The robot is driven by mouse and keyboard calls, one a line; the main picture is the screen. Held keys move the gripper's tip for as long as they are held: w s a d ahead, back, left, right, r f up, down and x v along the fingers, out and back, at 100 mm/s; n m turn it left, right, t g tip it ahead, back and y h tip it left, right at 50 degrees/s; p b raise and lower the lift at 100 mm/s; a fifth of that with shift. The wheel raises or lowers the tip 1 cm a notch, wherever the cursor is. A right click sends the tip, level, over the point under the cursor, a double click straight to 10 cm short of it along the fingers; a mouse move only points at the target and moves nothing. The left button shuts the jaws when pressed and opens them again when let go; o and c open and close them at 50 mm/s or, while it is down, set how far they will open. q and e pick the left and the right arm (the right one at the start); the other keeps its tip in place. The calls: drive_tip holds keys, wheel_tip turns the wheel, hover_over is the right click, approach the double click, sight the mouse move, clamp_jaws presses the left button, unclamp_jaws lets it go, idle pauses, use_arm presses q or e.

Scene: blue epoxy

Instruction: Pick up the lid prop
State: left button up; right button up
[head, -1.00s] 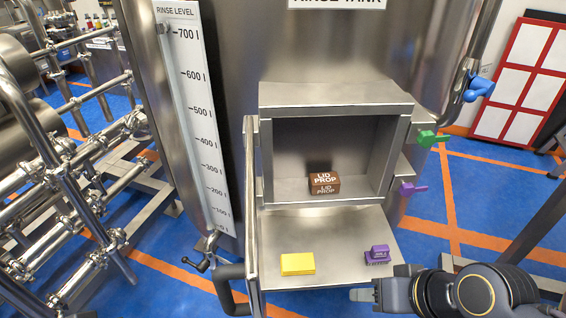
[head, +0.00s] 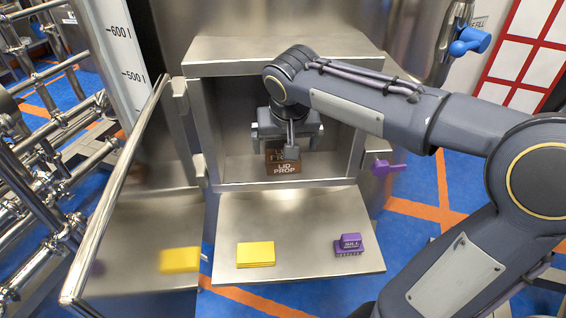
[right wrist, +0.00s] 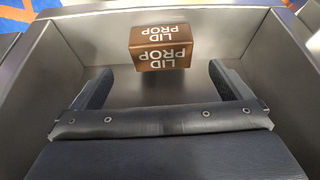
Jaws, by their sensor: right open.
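The lid prop, a brown block with white lettering (head: 283,168), sits on the floor of the open steel compartment. The right wrist view shows it whole (right wrist: 160,47), beyond my gripper and roughly centred between the finger lines. My right gripper (head: 288,142) has reached into the compartment, just above and in front of the prop, and hides part of its top in the head view. In the right wrist view its two fingers (right wrist: 161,73) stand wide apart, with nothing between them. My left gripper is not in view.
The compartment walls (head: 206,125) stand close on both sides of my gripper. A steel shelf (head: 300,240) in front holds a yellow block (head: 255,254) and a purple block (head: 349,244). An open reflective door (head: 140,235) stands left.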

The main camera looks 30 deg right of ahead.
sight(283, 161)
drive_tip(key=x, duration=0.6)
drive_tip(key=shift+w+f, duration=0.25)
drive_tip(key=shift+f, duration=0.05)
drive_tip(key=c, duration=1.1)
drive_tip(key=shift+r, duration=0.15)
